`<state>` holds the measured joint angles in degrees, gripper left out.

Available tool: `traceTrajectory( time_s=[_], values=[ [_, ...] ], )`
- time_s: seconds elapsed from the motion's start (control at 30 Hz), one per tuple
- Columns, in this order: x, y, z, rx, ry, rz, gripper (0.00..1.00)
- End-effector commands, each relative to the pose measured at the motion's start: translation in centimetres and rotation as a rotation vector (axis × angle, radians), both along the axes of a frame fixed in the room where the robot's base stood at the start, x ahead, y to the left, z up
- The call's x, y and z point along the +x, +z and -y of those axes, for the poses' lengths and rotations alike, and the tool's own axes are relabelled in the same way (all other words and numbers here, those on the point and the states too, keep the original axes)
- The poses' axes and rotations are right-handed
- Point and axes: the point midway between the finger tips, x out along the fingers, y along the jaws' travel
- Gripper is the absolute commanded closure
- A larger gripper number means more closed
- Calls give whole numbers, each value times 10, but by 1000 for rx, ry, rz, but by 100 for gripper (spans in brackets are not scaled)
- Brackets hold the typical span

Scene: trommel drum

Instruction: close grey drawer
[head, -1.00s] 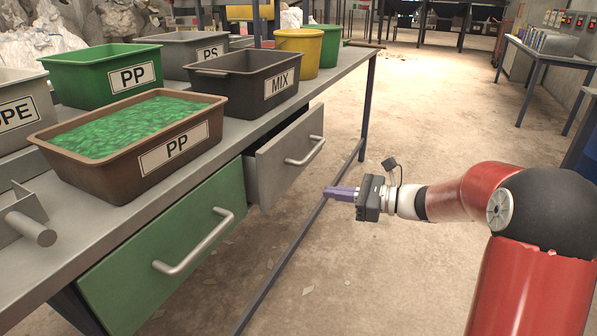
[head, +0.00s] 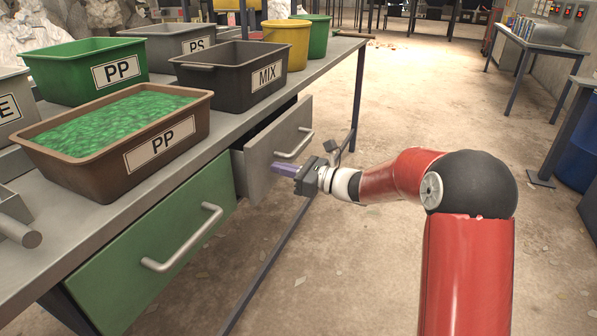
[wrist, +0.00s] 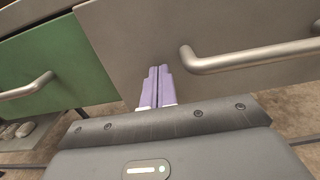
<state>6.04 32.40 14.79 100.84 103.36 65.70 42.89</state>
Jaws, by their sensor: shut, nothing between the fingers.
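The grey drawer (head: 262,163) sticks out partway from under the bench, with a silver bar handle (head: 296,146) on its front. My gripper (head: 276,167) is shut and empty, its purple fingers pointing at the drawer front below and left of the handle. In the wrist view the shut fingers (wrist: 156,86) are at the grey front (wrist: 142,45), left of the handle (wrist: 250,56). I cannot tell whether the fingertips touch the front.
A green drawer (head: 150,240) with its own bar handle is left of the grey one. The bench top (head: 100,205) carries a brown PP bin (head: 195,128), a dark MIX bin (head: 225,75) and other bins. A bench frame bar (head: 265,255) runs low beneath.

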Motion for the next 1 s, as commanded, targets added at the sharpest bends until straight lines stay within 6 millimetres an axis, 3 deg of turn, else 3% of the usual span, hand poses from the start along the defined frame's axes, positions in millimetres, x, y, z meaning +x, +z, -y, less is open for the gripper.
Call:
traceTrajectory(
  time_s=[0.5, 0.8, 1.0],
  values=[
    [3, 0, -9, -1, 1, 0, 100],
    [17, 0, -50, 1, 3, 0, 100],
    [19, 1, -53, 2, -1, 1, 100]
  ],
)
